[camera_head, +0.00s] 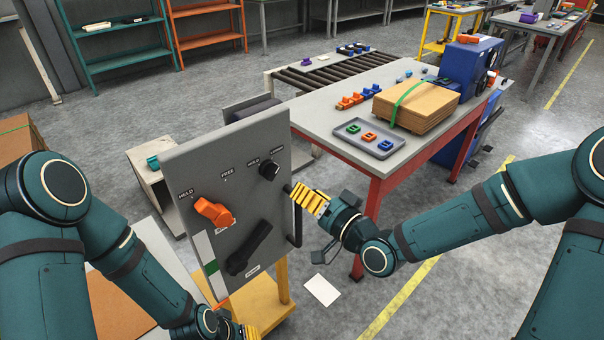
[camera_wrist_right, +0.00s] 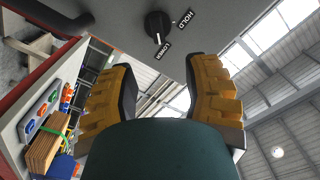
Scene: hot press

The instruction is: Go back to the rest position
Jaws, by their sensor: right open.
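My right gripper (camera_head: 308,199) has yellow ribbed fingers and is beside the right edge of the grey control panel (camera_head: 183,163). In the right wrist view its two fingers (camera_wrist_right: 160,95) stand apart with nothing between them. Beyond them is the panel's black knob (camera_wrist_right: 158,26), labelled HOLD and LOWER; it also shows in the head view (camera_head: 269,170). My left gripper (camera_head: 246,332) is at the bottom edge of the head view, mostly cut off, below the panel. Whether its fingers are apart does not show.
The panel also carries an orange lever (camera_head: 214,212) and a black lever (camera_head: 248,250). A table with a red frame (camera_head: 335,119) stands behind my right gripper, bearing a grey tray (camera_head: 345,131) and a strapped cardboard stack (camera_head: 416,105). Open floor lies at lower right.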

